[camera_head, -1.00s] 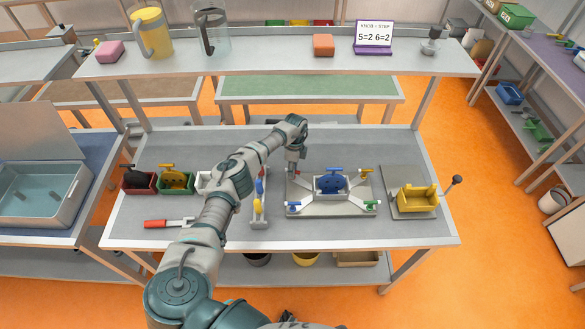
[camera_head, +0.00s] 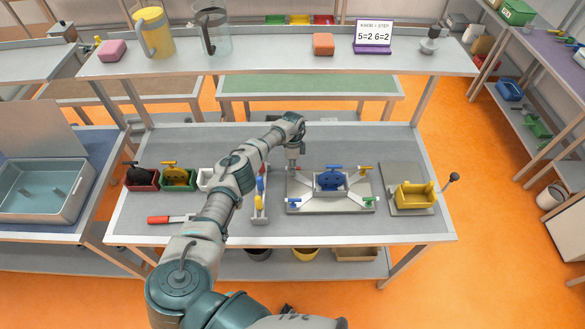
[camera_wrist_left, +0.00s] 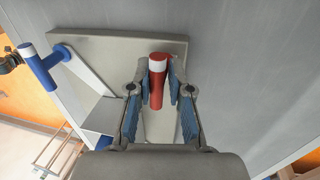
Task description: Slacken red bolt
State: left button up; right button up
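The red bolt (camera_wrist_left: 157,88) has a T-like or bar-shaped red handle with a white end, at a corner of the grey plate (camera_wrist_left: 112,46). In the head view the plate (camera_head: 330,207) carries a blue part (camera_head: 331,181) in its middle, with blue, yellow and green bolts at other corners. My left gripper (camera_head: 293,167) is at the plate's far left corner and mostly hides the red bolt there. In the left wrist view its fingertips (camera_wrist_left: 159,82) are on both sides of the red handle, very close; firm contact cannot be told. My right gripper is out of view.
A rack of coloured pieces (camera_head: 260,207) stands left of the plate. Small bins (camera_head: 179,182) and a red-handled tool (camera_head: 168,219) lie farther left. A yellow bin (camera_head: 414,195) on a plate with a lever (camera_head: 451,180) stands right. A shelf (camera_head: 280,62) spans behind.

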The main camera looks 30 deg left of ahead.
pick_arm(q)
jog(key=o, duration=0.4)
jog(key=shift+w+r, duration=0.15)
jog(key=shift+o, duration=0.2)
jog(key=shift+a+f, duration=0.1)
jog(key=shift+f, duration=0.1)
jog(key=shift+r, duration=0.1)
notch_tip(320, 180, up, 12)
jog(key=w+a, duration=0.1)
jog(key=w, duration=0.1)
jog(key=shift+w+f, duration=0.15)
jog(key=shift+f, duration=0.1)
jog(key=shift+a, duration=0.15)
